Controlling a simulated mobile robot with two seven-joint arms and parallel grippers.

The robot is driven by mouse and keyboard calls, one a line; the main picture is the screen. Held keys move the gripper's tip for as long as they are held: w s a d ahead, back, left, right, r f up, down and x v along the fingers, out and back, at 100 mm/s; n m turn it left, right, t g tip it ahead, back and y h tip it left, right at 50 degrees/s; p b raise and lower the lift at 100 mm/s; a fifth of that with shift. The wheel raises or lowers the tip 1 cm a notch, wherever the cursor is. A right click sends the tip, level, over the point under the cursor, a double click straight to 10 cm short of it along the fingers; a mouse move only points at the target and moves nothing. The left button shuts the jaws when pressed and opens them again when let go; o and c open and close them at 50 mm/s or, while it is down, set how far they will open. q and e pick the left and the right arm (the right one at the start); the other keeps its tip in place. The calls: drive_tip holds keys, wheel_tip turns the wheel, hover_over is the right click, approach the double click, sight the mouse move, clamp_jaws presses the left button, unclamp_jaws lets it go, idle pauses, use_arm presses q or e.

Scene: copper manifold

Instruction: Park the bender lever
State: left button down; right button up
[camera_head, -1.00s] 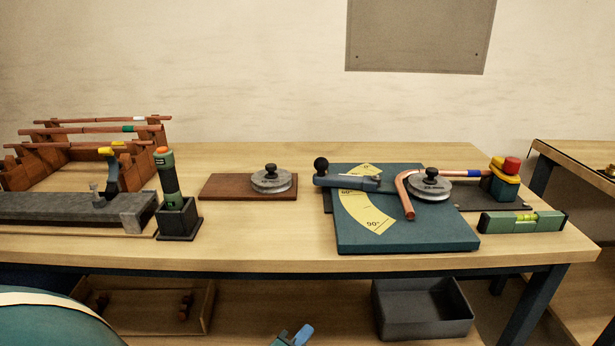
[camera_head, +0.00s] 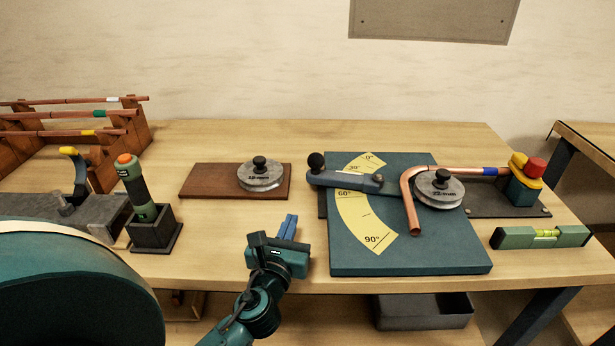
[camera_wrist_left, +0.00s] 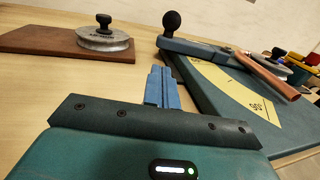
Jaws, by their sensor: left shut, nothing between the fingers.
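The tube bender (camera_head: 405,255) is a teal plate on the bench with a yellow angle scale (camera_head: 350,205). Its blue-grey lever (camera_head: 348,182) ends in a black ball knob (camera_head: 316,161) at the left, and lies across the scale between the 30° and 60° marks. A bent copper tube (camera_head: 411,190) goes around the grey wheel (camera_head: 439,189). My left gripper (camera_head: 287,227) is shut and empty, in front of and left of the plate, apart from the lever. In the left wrist view the blue fingers (camera_wrist_left: 162,88) are together, with the ball knob (camera_wrist_left: 171,20) beyond them. My right gripper is not seen.
A spare wheel (camera_head: 261,176) sits on a brown board (camera_head: 205,181) at the back. A green tool stands in a dark holder (camera_head: 155,232) at the left. A level (camera_head: 540,237) lies at the right. Bare bench lies between board and plate.

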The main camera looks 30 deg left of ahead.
sight(307, 177)
use_arm(q)
drive_tip(key=p+x, duration=0.1)
drive_tip(key=x, duration=1.2)
drive_tip(key=shift+w+a, duration=0.1)
drive_tip(key=shift+w, duration=0.15)
